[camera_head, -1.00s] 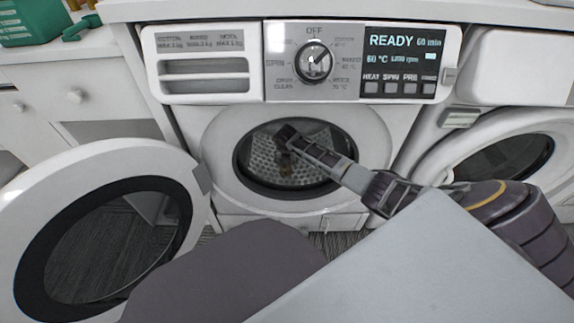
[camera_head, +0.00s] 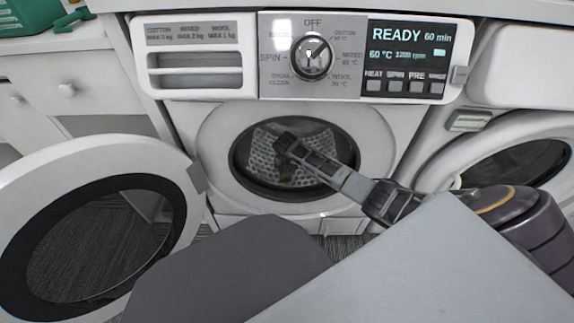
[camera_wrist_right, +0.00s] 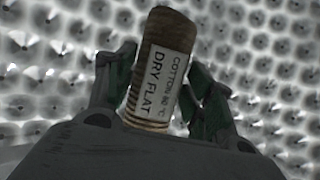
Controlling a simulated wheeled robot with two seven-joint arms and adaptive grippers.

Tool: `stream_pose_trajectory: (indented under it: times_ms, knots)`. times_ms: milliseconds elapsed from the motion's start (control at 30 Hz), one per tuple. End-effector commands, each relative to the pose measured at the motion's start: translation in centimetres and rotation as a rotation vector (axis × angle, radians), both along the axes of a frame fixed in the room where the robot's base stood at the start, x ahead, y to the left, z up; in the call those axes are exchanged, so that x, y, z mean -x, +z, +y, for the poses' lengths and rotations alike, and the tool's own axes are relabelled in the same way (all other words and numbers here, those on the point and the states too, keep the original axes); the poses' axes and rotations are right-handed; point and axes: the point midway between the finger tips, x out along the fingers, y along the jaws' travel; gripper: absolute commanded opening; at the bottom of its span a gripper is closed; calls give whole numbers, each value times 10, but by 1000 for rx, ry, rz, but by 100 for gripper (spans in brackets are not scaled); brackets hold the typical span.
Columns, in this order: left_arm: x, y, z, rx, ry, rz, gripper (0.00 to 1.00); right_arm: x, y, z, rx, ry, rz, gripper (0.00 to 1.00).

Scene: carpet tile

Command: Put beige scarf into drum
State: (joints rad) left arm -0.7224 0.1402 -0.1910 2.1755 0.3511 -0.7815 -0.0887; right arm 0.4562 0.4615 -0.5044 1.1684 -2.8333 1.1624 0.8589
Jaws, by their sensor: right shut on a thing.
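My right gripper (camera_head: 286,145) reaches through the open round door of the washing machine, inside the drum (camera_head: 262,160). In the right wrist view its two fingers (camera_wrist_right: 158,82) are shut on a rolled brown-beige bundle, the scarf (camera_wrist_right: 165,28). A white label on the scarf reads "COTTON 60 °C DRY FLAT". The perforated drum wall (camera_wrist_right: 45,60) fills the background there. My left gripper is not in view.
The open washer door (camera_head: 110,145) swings out to the left. The panel (camera_head: 408,50) shows READY, 60 min. A second machine (camera_head: 510,150) stands on the right. A white cabinet (camera_head: 80,70) with a green box (camera_head: 30,15) is at the left.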

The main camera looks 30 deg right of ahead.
Motion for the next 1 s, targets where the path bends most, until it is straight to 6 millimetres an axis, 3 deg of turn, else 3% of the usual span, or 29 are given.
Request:
stream_pose_trajectory:
  times_ms: [167,200,333,1000]
  knots:
    - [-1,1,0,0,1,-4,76,0,-2,-1,1,0,-1,27]
    - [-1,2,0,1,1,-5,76,0,-2,0,0,0,0,58]
    - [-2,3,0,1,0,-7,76,0,-2,0,0,0,0,75]
    - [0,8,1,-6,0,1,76,3,11,1,2,1,0,75]
